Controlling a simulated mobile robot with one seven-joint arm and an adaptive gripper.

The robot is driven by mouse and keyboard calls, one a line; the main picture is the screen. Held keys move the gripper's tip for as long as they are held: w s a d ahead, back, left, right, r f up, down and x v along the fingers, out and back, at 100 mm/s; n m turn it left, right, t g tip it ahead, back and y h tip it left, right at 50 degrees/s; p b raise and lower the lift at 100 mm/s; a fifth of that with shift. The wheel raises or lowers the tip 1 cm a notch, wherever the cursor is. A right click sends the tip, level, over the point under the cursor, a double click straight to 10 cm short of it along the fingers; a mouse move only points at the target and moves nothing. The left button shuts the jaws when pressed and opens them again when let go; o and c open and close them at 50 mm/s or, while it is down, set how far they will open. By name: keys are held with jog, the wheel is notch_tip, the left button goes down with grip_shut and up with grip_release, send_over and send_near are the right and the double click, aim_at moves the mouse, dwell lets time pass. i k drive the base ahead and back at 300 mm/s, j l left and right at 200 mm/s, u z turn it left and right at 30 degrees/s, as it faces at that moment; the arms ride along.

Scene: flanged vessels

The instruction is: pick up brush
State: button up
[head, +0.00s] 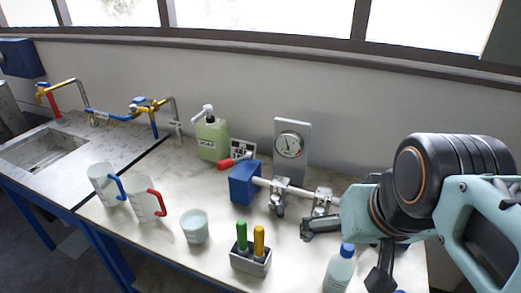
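No brush can be made out for certain. A grey holder (251,262) on the bench holds two upright tools, one with a green handle (242,237) and one with a yellow handle (259,241). Their lower ends are hidden in the holder, so I cannot tell whether either is a brush.
A blue block (244,183) with a clamped rod and a gauge (291,146) stand behind. Beakers (146,201), a small cup (194,227) and a green pump bottle (211,138) are left.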

aim_at(241, 226)
jog(key=j+u, duration=0.4)
jog(key=j, duration=0.2)
jog(key=k+l+u, duration=0.1)
jog(key=l+u, duration=0.35)
jog(key=l, duration=0.15)
jog(key=k, duration=0.3)
